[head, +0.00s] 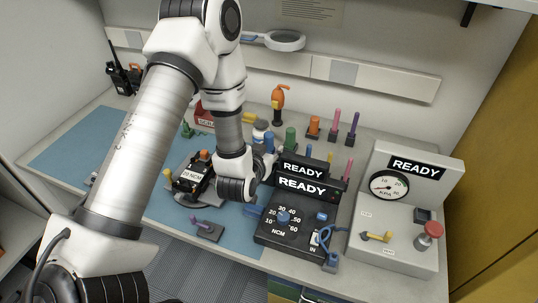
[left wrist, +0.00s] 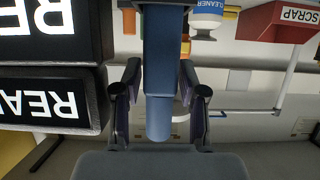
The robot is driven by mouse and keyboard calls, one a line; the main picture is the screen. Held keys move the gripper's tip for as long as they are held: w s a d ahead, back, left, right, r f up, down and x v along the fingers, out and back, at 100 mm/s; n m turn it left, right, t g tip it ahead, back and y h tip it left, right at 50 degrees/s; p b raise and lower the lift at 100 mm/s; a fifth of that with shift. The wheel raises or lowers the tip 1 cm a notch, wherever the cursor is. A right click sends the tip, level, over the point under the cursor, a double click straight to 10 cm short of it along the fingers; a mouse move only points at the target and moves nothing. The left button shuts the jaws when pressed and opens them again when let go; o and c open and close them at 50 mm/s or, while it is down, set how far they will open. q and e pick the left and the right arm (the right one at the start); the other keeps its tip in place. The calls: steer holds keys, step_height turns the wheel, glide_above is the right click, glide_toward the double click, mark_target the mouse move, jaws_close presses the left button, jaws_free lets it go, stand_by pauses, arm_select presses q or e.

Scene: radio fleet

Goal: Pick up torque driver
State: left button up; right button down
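The torque driver appears to be the tool with the blue handle (left wrist: 160,105), in the middle of the left wrist view. Its rounded end points toward my palm. My left gripper (left wrist: 160,90) has one finger on each side of this handle, with narrow gaps visible, so it looks open around it. The arm and gripper hide the handle's lower part. My right gripper is not in view.
The black NCM tester (head: 296,240) with READY displays stands close right of the gripper. A grey pressure station (head: 396,255) is farther right. Coloured drivers (head: 334,125) stand behind. A red SCRAP bin (left wrist: 284,22) and cleaner bottle (left wrist: 206,18) are nearby. The blue mat (head: 75,150) has free room at left.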

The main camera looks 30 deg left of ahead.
mark_target(269, 134)
arm_select(q)
jaws_close()
step_height(269, 134, up, 10)
steer(key=shift+s+r, duration=0.1)
stand_by(0.4)
